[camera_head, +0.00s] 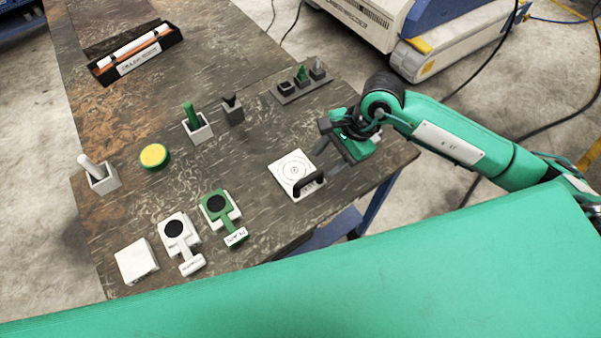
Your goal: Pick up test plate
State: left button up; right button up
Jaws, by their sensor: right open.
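A white square plate (291,168) with a ring mark and a black bar handle (309,183) lies flat on the table, right of the middle; I take it for the test plate. My right gripper (327,149) is open and empty, just to the right of this plate and apart from its handle. Its dark fingers point left toward the plate. My left gripper is not in view.
Several small holders, a yellow disc (154,155) and a black tray (102,75) lie farther back. The table (255,210) is bare between them.

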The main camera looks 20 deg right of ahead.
aim_at(312, 177)
jog(key=x, duration=0.3)
jog(key=shift+s+a+f+p, duration=0.15)
jog(key=shift+a+f+p, duration=0.3)
jog(key=shift+p, duration=0.3)
jog(key=p+x, duration=0.1)
jog(key=x, duration=0.2)
jog(key=shift+s+a+f+p, duration=0.1)
jog(key=shift+a+p, duration=0.15)
jog(key=shift+p, duration=0.1)
jog(key=shift+a+f, duration=0.1)
jog(key=shift+f, duration=0.35)
jog(key=shift+c, duration=0.2)
grip_shut()
